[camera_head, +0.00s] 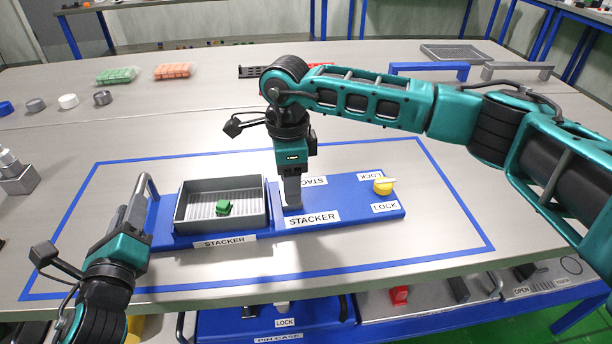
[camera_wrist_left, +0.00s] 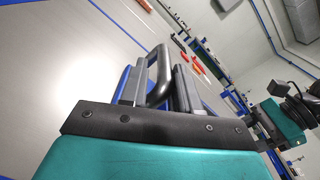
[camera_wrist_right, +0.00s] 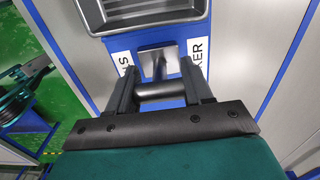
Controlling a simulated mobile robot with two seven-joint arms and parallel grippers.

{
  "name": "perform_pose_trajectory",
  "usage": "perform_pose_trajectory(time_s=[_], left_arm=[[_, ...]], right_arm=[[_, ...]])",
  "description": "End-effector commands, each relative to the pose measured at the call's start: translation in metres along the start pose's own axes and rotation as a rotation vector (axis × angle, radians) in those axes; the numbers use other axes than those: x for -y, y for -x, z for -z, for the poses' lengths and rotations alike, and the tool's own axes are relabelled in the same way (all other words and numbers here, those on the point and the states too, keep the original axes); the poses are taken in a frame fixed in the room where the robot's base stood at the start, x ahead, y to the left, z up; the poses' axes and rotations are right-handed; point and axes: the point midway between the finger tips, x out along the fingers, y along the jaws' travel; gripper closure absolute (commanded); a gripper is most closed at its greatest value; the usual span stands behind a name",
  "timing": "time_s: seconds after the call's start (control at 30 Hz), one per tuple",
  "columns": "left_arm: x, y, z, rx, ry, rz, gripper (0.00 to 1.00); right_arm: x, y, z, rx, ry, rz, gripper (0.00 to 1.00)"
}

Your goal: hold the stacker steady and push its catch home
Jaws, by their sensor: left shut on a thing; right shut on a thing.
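The stacker is a blue base (camera_head: 345,218) labelled STACKER, carrying a grey ribbed tray (camera_head: 248,181); a small green block (camera_head: 223,207) lies in the tray. My left gripper (camera_head: 136,212) is shut on the grey bar handle (camera_wrist_left: 159,78) at the base's left end. My right gripper (camera_head: 291,192) comes down just right of the tray and is shut on a grey crossbar (camera_wrist_right: 160,91) on a short metal stem, between the STACKER labels. A yellow knob (camera_head: 383,187) sits at the base's right end between two LOCK labels. I cannot tell which part is the catch.
A blue outline (camera_head: 451,198) on the table surrounds the stacker. Green (camera_head: 117,75) and orange (camera_head: 172,71) block packs, several round pieces, a blue bracket (camera_head: 429,67) and a grey tray (camera_head: 455,53) lie farther back. The table's front edge is close; a lower shelf shows beneath.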

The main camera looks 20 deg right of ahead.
Motion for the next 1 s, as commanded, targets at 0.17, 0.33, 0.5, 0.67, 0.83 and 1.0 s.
perform_pose_trajectory(time_s=[0.17, 0.33, 0.5, 0.67, 0.83, 1.0], left_arm=[[0.002, 0.0, 0.0, -0.001, 0.011, 0.005, 1.0], [0.003, 0.0, 0.001, -0.002, 0.011, 0.007, 1.0], [0.003, 0.0, 0.001, -0.002, 0.012, 0.006, 1.0], [0.002, 0.0, 0.0, -0.001, 0.011, 0.005, 1.0], [0.002, 0.0, 0.0, 0.0, 0.01, 0.003, 1.0], [0.001, 0.0, 0.0, 0.0, 0.009, 0.002, 1.0]], right_arm=[[-0.002, 0.001, -0.009, 0.003, 0.008, -0.001, 1.0], [-0.002, 0.001, -0.009, 0.005, 0.008, -0.001, 1.0], [-0.002, 0.001, -0.009, 0.005, 0.007, -0.001, 0.35], [-0.001, 0.0, -0.007, 0.003, 0.004, -0.001, 0.28], [-0.001, 0.002, -0.007, 0.002, 0.003, 0.0, 0.28], [0.0, 0.019, -0.007, 0.003, 0.002, 0.004, 0.28]])
